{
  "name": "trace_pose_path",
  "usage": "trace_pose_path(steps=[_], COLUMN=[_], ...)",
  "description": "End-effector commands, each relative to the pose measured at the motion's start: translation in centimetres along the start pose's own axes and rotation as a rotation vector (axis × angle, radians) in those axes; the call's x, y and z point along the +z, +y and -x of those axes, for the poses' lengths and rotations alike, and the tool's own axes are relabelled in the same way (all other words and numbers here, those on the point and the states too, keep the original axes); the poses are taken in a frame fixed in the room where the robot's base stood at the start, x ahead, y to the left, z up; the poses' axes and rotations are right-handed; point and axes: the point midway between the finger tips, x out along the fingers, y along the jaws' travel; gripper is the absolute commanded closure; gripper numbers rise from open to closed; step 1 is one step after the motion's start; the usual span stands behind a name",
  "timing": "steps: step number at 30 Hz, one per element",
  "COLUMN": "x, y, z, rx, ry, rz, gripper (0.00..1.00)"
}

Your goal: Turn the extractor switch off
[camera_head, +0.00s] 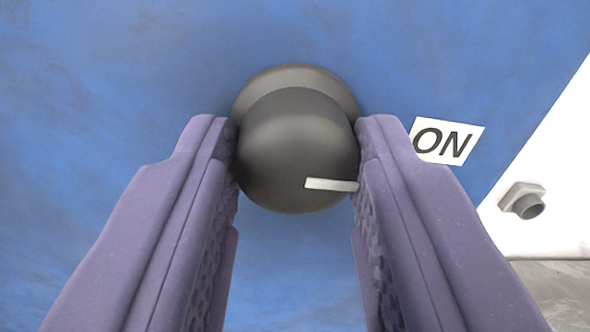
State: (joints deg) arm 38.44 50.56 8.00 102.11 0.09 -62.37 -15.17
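The extractor switch is a dark grey round knob (290,140) on a blue panel, in the middle of the head camera view. A white pointer line on its face points right, toward the white "ON" label (446,141). My gripper (297,165) has two purple fingers, one on each side of the knob. Both fingertips reach the knob's edges and appear to touch it; how firmly they press cannot be told. No OFF label shows; the fingers cover part of the panel.
The blue panel (100,90) fills most of the view. At the right is a white surface (560,150) with a grey pipe fitting (524,201) sticking out. A grey floor-like surface (560,285) shows at the lower right.

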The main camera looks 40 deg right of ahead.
Motion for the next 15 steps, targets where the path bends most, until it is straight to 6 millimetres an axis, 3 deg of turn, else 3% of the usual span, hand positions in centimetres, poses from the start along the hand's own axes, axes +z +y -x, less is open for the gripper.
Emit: trace_pose_path(steps=[2, 15], x=[-0.02, 0.3], y=[0.01, -0.1], z=[0.0, -0.02], rx=[0.0, 0.002], ry=[0.0, 0.008], rz=[0.0, 0.099], gripper=[0.94, 0.94])
